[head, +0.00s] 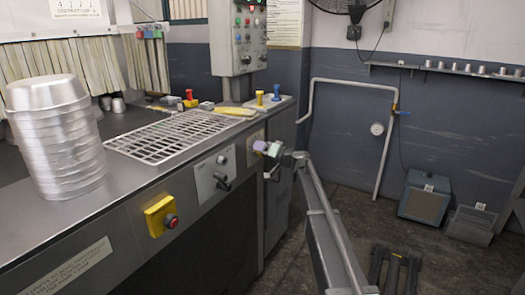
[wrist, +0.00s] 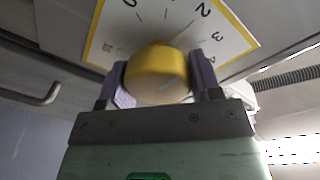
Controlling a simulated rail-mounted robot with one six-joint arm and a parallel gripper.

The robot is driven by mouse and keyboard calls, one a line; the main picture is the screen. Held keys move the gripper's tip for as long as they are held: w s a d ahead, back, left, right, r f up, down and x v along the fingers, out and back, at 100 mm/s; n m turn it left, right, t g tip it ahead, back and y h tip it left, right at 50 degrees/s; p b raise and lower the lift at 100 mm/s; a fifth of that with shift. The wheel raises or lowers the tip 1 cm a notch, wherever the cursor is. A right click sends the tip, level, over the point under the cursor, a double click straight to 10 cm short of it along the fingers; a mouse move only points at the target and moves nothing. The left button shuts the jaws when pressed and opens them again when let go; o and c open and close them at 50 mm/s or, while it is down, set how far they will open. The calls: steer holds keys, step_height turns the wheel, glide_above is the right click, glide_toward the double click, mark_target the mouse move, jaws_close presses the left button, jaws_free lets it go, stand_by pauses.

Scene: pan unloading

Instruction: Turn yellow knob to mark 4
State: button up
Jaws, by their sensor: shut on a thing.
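The yellow knob (wrist: 157,75) is in the middle of the wrist view, on a white dial plate (wrist: 108,35) with a yellow border and dark numerals. I can read 0, 2 and 3; other marks are blurred or cut off, and I cannot make out a pointer on the knob. My gripper (wrist: 158,82) is shut on the knob, with one purple finger on each side of it. In the head view my gripper (head: 271,150) is at the right end of the counter's front panel and mostly hides the knob.
A black lever switch (head: 222,184) and a yellow box with a red button (head: 161,216) are on the same front panel. A stack of metal pans (head: 60,150) and a grate (head: 175,137) are on the counter. A blue-grey box (head: 424,198) stands on the floor at right.

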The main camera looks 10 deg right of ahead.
steer(key=shift+m, duration=0.4)
steer(key=m+p, duration=0.1)
steer(key=m, duration=0.4)
steer(key=shift+g, duration=0.3)
steer(key=m, duration=0.5)
steer(key=shift+f+m+g, duration=0.2)
steer(key=shift+m+g, duration=0.1)
steer(key=shift+g, duration=0.1)
steer(key=o, duration=0.9)
steer(key=shift+d, duration=0.1)
steer(key=p+v, duration=0.1)
steer(key=v, duration=0.9)
steer(key=shift+s+d+r, duration=0.1)
steer(key=shift+s+d, duration=0.15)
